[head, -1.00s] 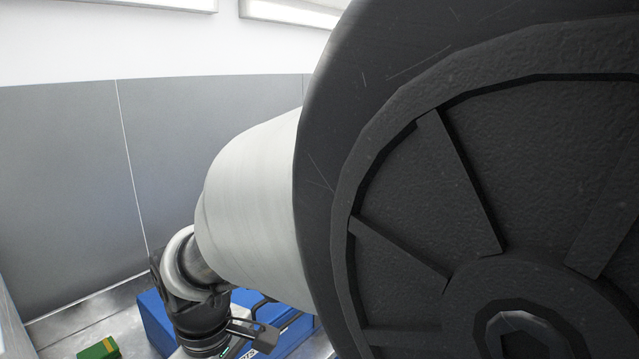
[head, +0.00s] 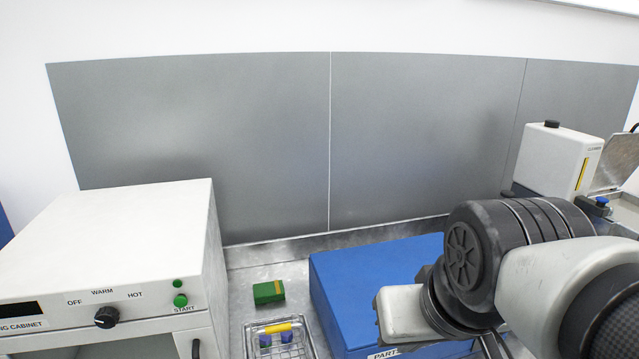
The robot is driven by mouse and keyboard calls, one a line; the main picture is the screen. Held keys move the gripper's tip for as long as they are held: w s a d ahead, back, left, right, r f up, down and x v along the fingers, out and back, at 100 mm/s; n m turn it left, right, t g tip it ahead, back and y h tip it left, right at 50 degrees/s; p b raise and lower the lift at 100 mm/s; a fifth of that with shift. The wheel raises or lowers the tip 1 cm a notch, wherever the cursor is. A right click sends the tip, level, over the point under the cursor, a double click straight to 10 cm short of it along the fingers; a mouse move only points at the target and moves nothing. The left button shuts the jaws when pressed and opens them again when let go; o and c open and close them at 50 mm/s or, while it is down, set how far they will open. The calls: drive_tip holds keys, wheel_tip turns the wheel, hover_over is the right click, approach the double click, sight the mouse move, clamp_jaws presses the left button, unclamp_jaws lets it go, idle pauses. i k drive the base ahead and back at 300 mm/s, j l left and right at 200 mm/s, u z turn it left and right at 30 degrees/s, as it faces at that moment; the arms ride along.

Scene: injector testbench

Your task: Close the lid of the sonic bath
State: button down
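No sonic bath can be made out for certain. At the right edge of the head view, a grey metal plate (head: 617,160) stands tilted up, like a raised lid. It is beside a white unit (head: 553,160) with a black knob on top and a yellow stripe. What is under the plate is partly cut off by the picture edge and partly hidden behind my arm. My arm's dark and pale joints fill the lower right, in front of the blue box. My gripper's fingers do not show.
A blue box (head: 365,270) with a "PARTS" label stands mid-bench, partly behind my arm. Left of it are a green block (head: 268,291) and a wire basket (head: 308,336) holding small blue and yellow parts. A white heating cabinet (head: 120,235) stands at left. A grey panelled wall closes the back.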

sight(619, 158)
drive_tip(key=i+l, duration=0.1)
drive_tip(key=l, duration=1.25)
drive_tip(key=i+l, duration=0.15)
drive_tip(key=l, duration=0.5)
drive_tip(key=i+l, duration=0.1)
drive_tip(key=l, duration=0.55)
drive_tip(key=i+l, duration=0.1)
drive_tip(key=l, duration=1.25)
drive_tip(key=i+l, duration=0.15)
drive_tip(key=l, duration=0.5)
